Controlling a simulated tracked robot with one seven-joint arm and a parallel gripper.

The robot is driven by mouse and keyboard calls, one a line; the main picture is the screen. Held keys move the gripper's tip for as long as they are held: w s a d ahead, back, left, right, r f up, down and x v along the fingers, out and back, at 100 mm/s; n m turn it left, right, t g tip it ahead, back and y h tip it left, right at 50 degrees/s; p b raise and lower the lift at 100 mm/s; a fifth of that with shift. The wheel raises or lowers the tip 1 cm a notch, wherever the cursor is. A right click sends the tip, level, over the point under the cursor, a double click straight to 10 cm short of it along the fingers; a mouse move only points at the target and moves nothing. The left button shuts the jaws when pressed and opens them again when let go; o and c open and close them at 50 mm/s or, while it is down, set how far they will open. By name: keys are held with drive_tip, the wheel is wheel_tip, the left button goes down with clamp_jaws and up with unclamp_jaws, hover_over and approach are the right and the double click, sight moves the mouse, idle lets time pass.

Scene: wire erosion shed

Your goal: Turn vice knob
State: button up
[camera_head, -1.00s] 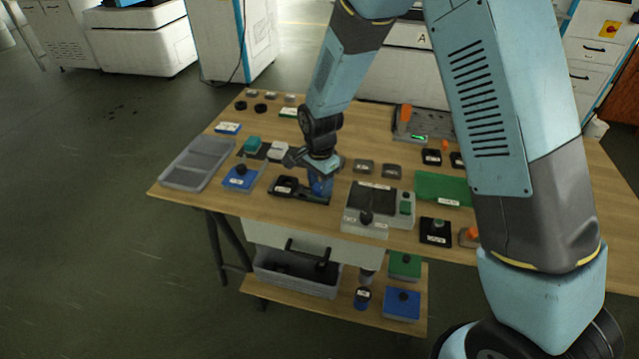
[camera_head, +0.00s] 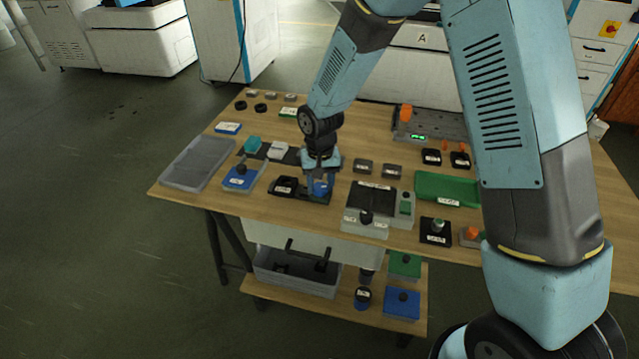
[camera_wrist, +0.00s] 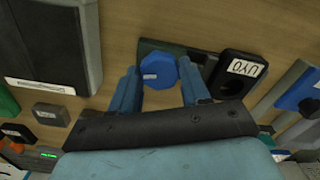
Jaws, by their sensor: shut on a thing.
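A blue many-sided knob (camera_wrist: 160,71) with a small white label sits on a dark vice base (camera_wrist: 150,45) in the wrist view. My gripper (camera_wrist: 159,76) points down at it, with one blue finger on each side, and is shut on it. In the head view my gripper (camera_head: 320,184) stands over the front middle of the table, and the blue knob (camera_head: 320,188) shows partly between the fingers. A black block labelled UYO (camera_wrist: 232,88) sits beside the knob on the same base; it also shows in the head view (camera_head: 284,186).
A grey box with a dark top (camera_head: 374,199) stands close right of my gripper. A blue-topped box (camera_head: 240,177) and an empty grey tray (camera_head: 197,162) lie left. A green box (camera_head: 445,188) and a black knob box (camera_head: 435,232) lie further right.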

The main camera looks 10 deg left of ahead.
drive_tip(key=n, duration=0.4)
drive_tip(key=shift+w+n, duration=0.15)
drive_tip(key=shift+n, duration=0.25)
drive_tip(key=n, duration=0.3)
drive_tip(key=shift+n, duration=0.3)
drive_tip(key=n, duration=0.3)
drive_tip(key=shift+n, duration=2)
drive_tip(key=o, duration=1.1)
drive_tip(key=shift+c, duration=0.2)
